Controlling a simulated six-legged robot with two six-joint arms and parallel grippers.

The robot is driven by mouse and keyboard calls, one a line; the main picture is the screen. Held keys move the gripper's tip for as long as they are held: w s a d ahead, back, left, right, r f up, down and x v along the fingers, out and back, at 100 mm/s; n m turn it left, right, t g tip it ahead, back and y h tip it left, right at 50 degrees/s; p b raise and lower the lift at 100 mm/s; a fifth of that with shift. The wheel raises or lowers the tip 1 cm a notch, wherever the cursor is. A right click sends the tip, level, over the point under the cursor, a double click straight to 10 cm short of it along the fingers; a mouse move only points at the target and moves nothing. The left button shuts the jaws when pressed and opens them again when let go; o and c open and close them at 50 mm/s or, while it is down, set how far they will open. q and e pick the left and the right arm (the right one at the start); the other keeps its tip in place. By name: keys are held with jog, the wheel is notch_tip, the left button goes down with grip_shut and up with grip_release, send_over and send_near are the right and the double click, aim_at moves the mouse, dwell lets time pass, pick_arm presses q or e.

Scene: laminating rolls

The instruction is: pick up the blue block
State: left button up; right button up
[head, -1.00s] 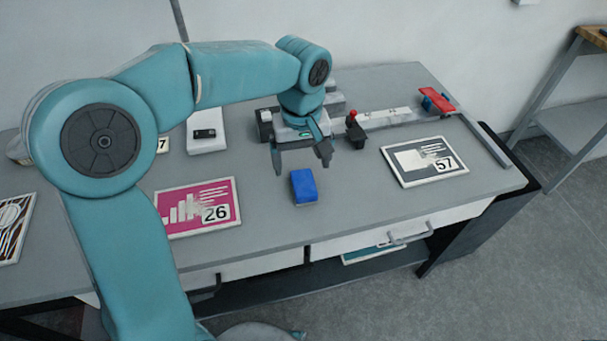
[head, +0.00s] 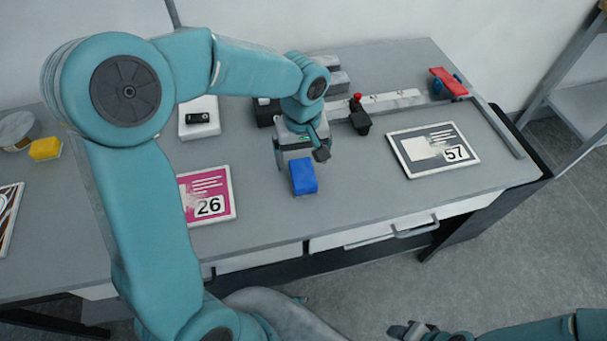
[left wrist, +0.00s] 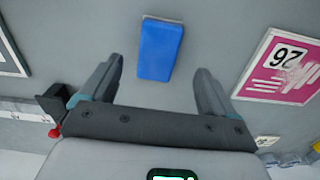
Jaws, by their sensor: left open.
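The blue block (head: 303,176) lies on the grey table near its front edge. My left gripper (head: 299,158) is open, just behind and above the block in the head view. In the left wrist view the block (left wrist: 159,50) is beyond the open fingertips (left wrist: 158,70), lined up with the gap between them. Nothing is between the fingers. My right gripper (head: 410,331) shows only at the bottom edge, away from the table; its jaw opening is unclear.
A pink card marked 26 (head: 205,190) lies left of the block, a grey card marked 57 (head: 430,150) right. A small black stand with a red knob (head: 360,118) is behind right. A yellow block (head: 45,148) is far left. Table in front of the block is clear.

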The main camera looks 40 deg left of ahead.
aim_at(304, 175)
pick_arm(q)
jog(key=shift+s+d+f, duration=0.1)
jog(key=shift+s+f, duration=0.1)
jog(key=shift+f, duration=0.6)
jog(key=f, duration=0.5)
jog(key=shift+w+f, duration=0.2)
jog(key=shift+f, duration=0.05)
jog(key=shift+c, duration=0.3)
jog(key=c, duration=1)
